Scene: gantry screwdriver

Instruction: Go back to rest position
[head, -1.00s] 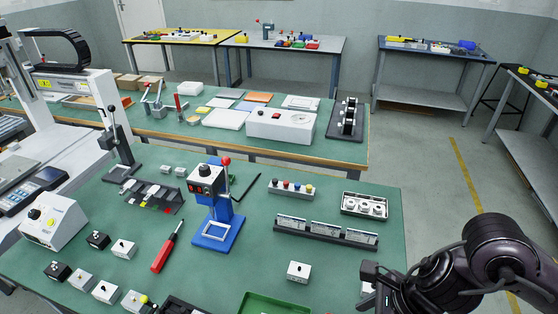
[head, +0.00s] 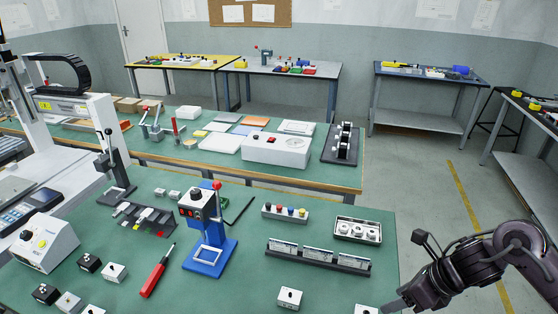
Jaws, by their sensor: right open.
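My right gripper (head: 392,308) shows at the lower right, by the right edge of the green table (head: 330,202). It is open, and nothing shows between its fingers. Its fingertips are close to a small white box (head: 366,310) at the bottom edge; I cannot tell whether they touch it. My right arm reaches in from the right edge. My left gripper is out of view. The red screwdriver (head: 158,272) lies on the table left of the blue press (head: 208,235).
A gantry machine (head: 100,130) stands at the left. A black rack (head: 318,256), a tray of round parts (head: 357,230) and a small white box (head: 289,298) are on the table. A second green table (head: 350,178) stands behind. The floor at right is clear.

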